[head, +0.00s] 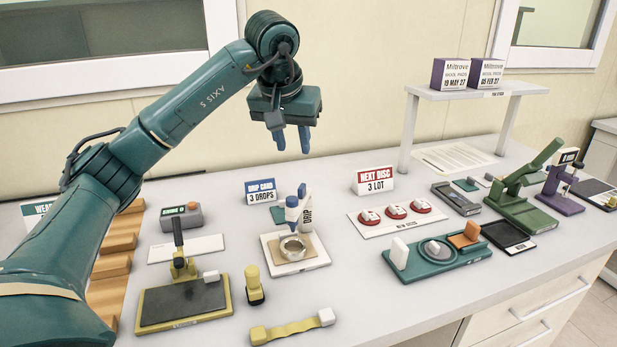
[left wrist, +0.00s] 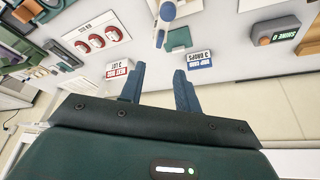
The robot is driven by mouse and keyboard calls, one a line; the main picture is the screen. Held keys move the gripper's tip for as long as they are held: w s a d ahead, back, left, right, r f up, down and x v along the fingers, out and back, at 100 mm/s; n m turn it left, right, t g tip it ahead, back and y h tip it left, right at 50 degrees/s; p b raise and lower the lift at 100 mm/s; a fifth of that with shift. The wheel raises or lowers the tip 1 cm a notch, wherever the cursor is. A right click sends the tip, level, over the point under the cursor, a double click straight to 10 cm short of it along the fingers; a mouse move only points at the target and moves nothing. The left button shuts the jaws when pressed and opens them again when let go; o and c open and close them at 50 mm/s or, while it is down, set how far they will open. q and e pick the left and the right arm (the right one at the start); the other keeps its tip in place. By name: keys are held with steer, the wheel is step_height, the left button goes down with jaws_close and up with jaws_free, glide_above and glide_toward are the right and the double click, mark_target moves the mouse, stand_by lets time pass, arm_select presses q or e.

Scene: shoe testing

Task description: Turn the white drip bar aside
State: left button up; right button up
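The drip station (head: 319,262) is a white base on the table, with a metal ring or cup (head: 292,249) on a tan pad. Behind the cup stands a white upright piece marked DRIP (head: 307,207), which appears to be the drip bar. The bottle also shows in the left wrist view (left wrist: 165,12). My left gripper (head: 291,140) is open and empty, fingers down, above and behind the station, apart from it. Its spread fingers show in the left wrist view (left wrist: 158,88). My right gripper is out of view.
A blue DRIP CARD sign (head: 260,191) and a red NEXT DISC sign (head: 373,180) stand behind the station. Discs on a white strip (head: 362,231) lie to the right. A yellow-based stand (head: 160,318) and small yellow piece (head: 254,285) are to the left.

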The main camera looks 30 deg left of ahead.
mark_target(301, 186)
arm_select(q)
steer(key=x, duration=1.2)
steer(key=shift+s+f+p, duration=0.1)
steer(key=shift+f+p, duration=0.1)
steer(key=shift+p, duration=0.15)
steer(key=shift+c, duration=0.3)
jaws_close()
